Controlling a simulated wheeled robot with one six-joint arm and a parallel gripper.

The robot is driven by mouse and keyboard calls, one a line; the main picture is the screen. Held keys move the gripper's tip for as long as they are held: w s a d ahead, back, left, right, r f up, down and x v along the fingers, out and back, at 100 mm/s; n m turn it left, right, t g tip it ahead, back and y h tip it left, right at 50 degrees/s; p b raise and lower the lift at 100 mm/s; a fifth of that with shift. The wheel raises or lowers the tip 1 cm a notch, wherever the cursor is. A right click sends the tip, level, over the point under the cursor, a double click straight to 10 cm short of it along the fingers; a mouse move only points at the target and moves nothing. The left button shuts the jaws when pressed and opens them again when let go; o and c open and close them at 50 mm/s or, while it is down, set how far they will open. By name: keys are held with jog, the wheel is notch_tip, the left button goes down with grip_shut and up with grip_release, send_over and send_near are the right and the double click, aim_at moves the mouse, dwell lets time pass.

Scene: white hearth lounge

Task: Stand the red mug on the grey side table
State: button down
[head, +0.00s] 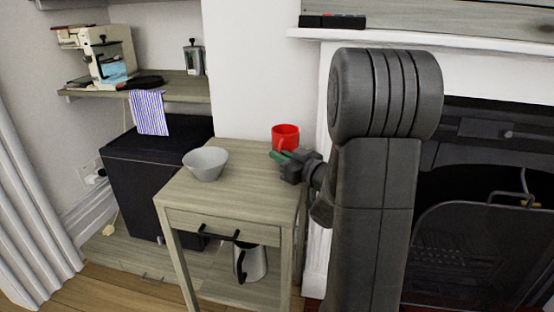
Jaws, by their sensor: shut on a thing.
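The red mug (284,133) is upright at the far right corner of the grey side table (240,168). My gripper (281,155), with green fingertips, reaches in from the right and is shut on the mug at its near side. My gripper hides the mug's lower part, so I cannot tell whether its base touches the tabletop.
A grey bowl (205,164) stands on the table's left side. The middle of the tabletop is clear. A metal jug (252,263) stands beneath the table. A dark cabinet (150,175) is at left; the fireplace (480,200) is at right.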

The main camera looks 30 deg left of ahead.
jog(key=shift+w+a+f, duration=0.1)
jog(key=shift+w+a, duration=0.05)
jog(key=shift+a, duration=0.25)
jog(key=shift+w+a+f, duration=0.1)
jog(key=shift+a, duration=0.3)
jog(key=shift+d+f+b, duration=0.2)
jog(key=shift+b, duration=0.3)
jog(key=c, duration=1.5)
grip_release()
jog(key=shift+r, duration=0.15)
jog(key=p+v, duration=0.3)
jog(key=v, duration=0.9)
